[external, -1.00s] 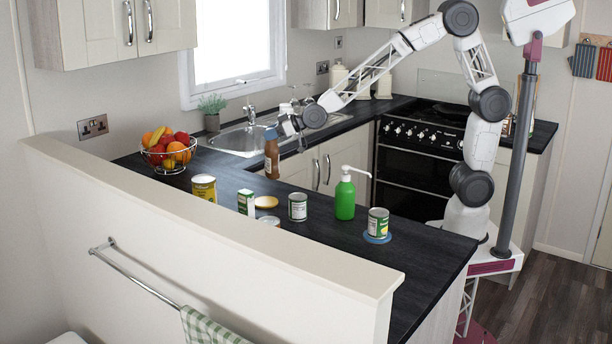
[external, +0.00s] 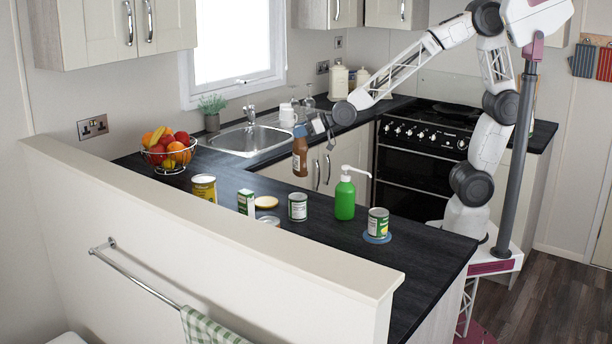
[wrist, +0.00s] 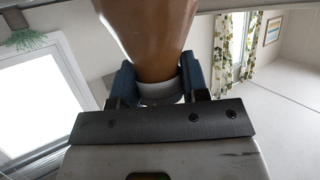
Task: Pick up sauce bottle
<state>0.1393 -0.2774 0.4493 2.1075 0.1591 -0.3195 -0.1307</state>
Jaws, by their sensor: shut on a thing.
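The sauce bottle (external: 300,160) is brown with a pale label and hangs upright in the external view, held above the level of the dark worktop. My gripper (external: 301,131) is shut on its top end, above the label. In the wrist view the brown bottle (wrist: 150,35) fills the top middle. The two blue fingertips of my gripper (wrist: 160,84) press on either side of its narrow neck, by a whitish cap. The bottle's far end is outside the wrist view.
Below stand a green pump bottle (external: 345,198), several cans including one on a blue coaster (external: 377,238), and a small green-white box (external: 246,202). A fruit basket (external: 168,160) is at the left, the sink (external: 240,139) behind.

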